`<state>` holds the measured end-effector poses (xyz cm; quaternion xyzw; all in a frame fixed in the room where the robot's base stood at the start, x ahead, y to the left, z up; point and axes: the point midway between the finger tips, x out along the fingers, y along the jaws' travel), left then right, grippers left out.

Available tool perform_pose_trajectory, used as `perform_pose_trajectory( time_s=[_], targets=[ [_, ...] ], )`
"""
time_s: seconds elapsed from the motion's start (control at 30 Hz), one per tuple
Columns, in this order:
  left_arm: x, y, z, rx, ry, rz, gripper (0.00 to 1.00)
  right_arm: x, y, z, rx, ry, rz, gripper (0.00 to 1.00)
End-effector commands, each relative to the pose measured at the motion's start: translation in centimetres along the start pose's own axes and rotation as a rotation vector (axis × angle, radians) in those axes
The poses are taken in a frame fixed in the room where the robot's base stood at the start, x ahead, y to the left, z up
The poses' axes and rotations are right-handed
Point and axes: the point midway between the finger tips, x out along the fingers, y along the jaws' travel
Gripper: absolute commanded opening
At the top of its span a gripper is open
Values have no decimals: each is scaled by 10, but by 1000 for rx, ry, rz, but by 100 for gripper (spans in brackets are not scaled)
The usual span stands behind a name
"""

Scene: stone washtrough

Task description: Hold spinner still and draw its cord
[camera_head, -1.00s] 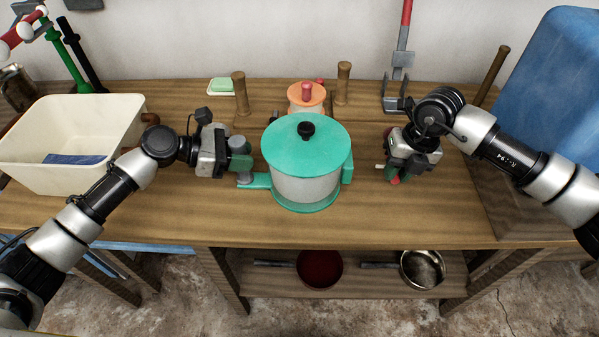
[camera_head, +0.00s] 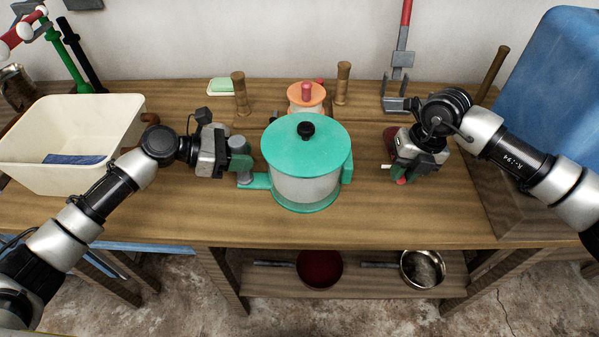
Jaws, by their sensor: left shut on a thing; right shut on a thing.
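The spinner (camera_head: 305,150) stands upright on the wooden bench, with a teal lid, a black knob, a clear bowl and a teal base. My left gripper (camera_head: 241,165) is at its left side, shut on the teal handle (camera_head: 258,181) that sticks out there. Most of that grip is hidden by the fingers. I cannot make out a cord between the grip and the spinner's right side.
A cream basin (camera_head: 75,125) stands at the left and a blue container (camera_head: 555,80) at the right. An orange-topped pot (camera_head: 306,98) and wooden posts (camera_head: 342,84) are behind the spinner. The bench front (camera_head: 340,228) is clear.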

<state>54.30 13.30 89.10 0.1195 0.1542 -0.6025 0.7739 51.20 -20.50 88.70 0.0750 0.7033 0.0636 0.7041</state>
Motion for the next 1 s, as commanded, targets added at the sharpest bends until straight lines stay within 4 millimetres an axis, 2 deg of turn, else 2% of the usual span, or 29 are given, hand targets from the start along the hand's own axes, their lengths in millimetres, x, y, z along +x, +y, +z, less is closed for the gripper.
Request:
perform_pose_trajectory(
  time_s=[0.5, 0.87, 1.0],
  targets=[
    [-1, 1, -1, -1, 3, 3, 2, 12, 58, 0, 0, 0, -2, 0],
    [-1, 1, -1, -1, 3, 3, 2, 12, 62, 0, 2, -1, -2, 0],
    [-1, 1, -1, -1, 3, 3, 2, 11, 53, 0, 4, 0, -3, 0]
  ],
)
